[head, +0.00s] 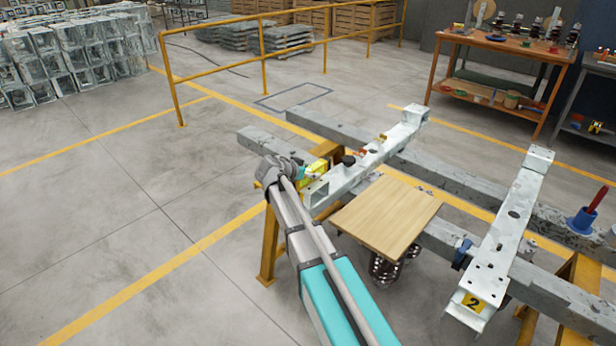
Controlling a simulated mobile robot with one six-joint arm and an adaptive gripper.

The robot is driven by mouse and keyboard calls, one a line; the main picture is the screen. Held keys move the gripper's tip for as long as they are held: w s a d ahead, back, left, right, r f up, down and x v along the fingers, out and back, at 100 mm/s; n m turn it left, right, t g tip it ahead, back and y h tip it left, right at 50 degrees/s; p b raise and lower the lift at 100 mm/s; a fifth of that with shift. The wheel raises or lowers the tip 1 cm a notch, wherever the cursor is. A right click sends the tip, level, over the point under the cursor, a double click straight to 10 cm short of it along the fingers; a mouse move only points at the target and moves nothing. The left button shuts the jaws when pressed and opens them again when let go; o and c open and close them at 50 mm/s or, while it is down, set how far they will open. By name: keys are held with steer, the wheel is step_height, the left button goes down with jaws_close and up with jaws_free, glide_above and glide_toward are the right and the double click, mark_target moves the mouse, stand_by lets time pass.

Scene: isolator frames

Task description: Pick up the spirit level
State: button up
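A small yellow object (317,168), which looks like the spirit level, is at the near end of the left pale cross beam (358,165). It is small and partly hidden, so I cannot tell whether it rests on the beam. My arm reaches up from the bottom of the head view, and my gripper (301,173) is right beside the yellow object, at its left. The gripper is small and mostly hidden by my wrist. I cannot tell whether its fingers are open or touch the object.
A wooden board (390,215) lies right of my arm, between the left beam and another cross beam (508,235) marked 2. Long grey beams (465,190) run beneath on yellow trestles. A blue holder (582,220) with a red handle stands right. Floor at left is clear up to a yellow railing (262,45).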

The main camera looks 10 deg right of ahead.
jaws_close()
steer(key=shift+r, duration=0.15)
stand_by(0.4)
step_height(320, 180, up, 3)
steer(key=p, duration=0.3)
steer(key=s+a+r+p, duration=0.1)
steer(key=r+p, duration=0.1)
steer(key=s+a+r+p, duration=0.1)
steer(key=r+p, duration=0.1)
steer(key=s+a+r+p, duration=0.1)
steer(key=r+p, duration=0.1)
steer(key=shift+s+a+r+p, duration=0.25)
steer(key=shift+s+p, duration=0.15)
steer(key=s+f+p+v, duration=0.1)
steer(key=p+v, duration=0.2)
steer(key=v, duration=0.6)
steer(key=shift+s, duration=0.35)
steer(key=shift+d+f, duration=0.1)
